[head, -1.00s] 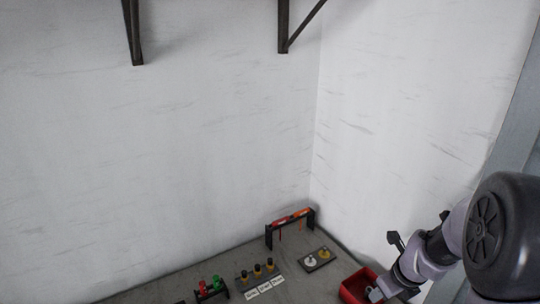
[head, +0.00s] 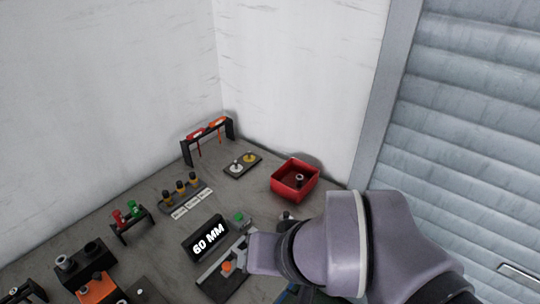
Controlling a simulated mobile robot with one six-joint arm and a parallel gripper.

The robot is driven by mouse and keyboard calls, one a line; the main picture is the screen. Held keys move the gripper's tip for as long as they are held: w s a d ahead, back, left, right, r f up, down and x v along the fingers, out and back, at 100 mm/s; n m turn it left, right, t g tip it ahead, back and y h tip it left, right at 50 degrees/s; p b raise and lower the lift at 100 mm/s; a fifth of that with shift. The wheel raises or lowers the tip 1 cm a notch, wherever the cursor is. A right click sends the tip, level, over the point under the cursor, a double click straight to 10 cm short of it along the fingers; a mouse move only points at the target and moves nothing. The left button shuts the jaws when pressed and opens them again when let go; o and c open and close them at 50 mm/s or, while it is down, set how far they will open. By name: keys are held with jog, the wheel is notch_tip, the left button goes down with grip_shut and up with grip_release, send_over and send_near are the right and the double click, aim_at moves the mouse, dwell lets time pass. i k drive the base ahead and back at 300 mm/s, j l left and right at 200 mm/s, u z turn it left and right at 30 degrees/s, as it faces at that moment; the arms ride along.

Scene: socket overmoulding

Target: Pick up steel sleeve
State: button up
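A short grey, hollow-looking cylinder stands inside the red tray (head: 274,190); it may be the steel sleeve (head: 298,181). Similar grey cylinders (head: 66,263) sit on a black block (head: 85,262) at the left, so I cannot be sure which one is the sleeve. My lavender arm crosses the lower right, in front of the bench. Its end reaches the area just right of the 60 MM display, below the red tray. I cannot make out my gripper's fingers; the arm hides them.
A 60 MM display (head: 206,238) and a device with an orange knob (head: 227,267) stand close to my arm. Behind are a plate with two pegs (head: 243,166), a rack of red and orange tools (head: 208,132) and yellow-black drivers (head: 181,188). Walls and a shutter (head: 470,120) bound the bench.

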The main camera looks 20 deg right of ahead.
aim_at(63, 262)
jog(key=u, duration=1.45)
